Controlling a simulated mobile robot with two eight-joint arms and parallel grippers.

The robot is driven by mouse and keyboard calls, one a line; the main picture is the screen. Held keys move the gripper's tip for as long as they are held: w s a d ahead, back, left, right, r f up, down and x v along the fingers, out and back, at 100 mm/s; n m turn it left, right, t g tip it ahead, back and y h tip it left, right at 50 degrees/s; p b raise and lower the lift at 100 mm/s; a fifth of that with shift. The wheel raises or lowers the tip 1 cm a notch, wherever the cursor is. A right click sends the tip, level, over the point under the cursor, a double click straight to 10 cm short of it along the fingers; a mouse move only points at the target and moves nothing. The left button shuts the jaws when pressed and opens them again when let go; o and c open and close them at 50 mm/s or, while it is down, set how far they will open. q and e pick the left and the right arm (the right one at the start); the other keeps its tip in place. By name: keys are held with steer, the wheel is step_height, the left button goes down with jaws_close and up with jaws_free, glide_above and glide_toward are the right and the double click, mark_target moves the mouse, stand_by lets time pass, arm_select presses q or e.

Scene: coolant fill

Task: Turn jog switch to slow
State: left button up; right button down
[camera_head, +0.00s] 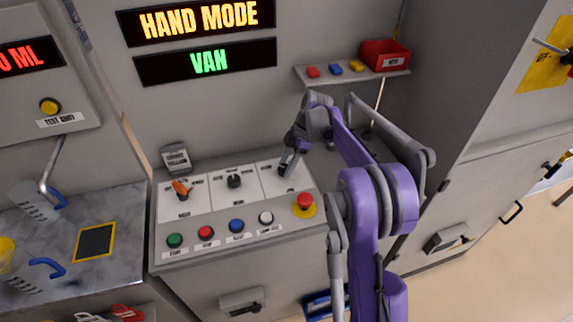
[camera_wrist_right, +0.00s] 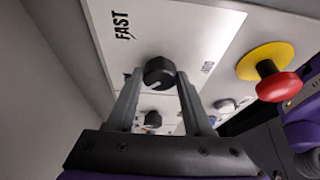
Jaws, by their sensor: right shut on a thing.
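The jog switch is a dark round knob (camera_wrist_right: 159,72) with a light mark, on a white plate lettered FAST in the right wrist view. The mark points toward the lower left of that picture. My right gripper (camera_wrist_right: 159,82) is shut on the knob, with one finger on each side. In the head view my right gripper (camera_head: 285,170) is at the rightmost white plate (camera_head: 270,185) of the console and hides most of the knob. My left gripper is not in view.
An orange knob (camera_head: 181,188) and a black knob (camera_head: 234,181) sit on the plates to the left. Green, red, blue and white buttons line the console front, with a red emergency stop (camera_head: 305,201) on yellow at right. Displays (camera_head: 207,62) read HAND MODE and VAN.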

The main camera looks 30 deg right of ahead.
steer(key=shift+c, duration=1.5)
jaws_free()
steer(key=shift+r, duration=0.15)
steer(key=s+d, duration=0.1)
steer(key=d, duration=0.3)
steer(key=s+d+b, duration=0.1)
steer(key=d, duration=0.7)
steer(key=shift+s+d+r, duration=0.1)
steer(key=shift+s+r, duration=0.3)
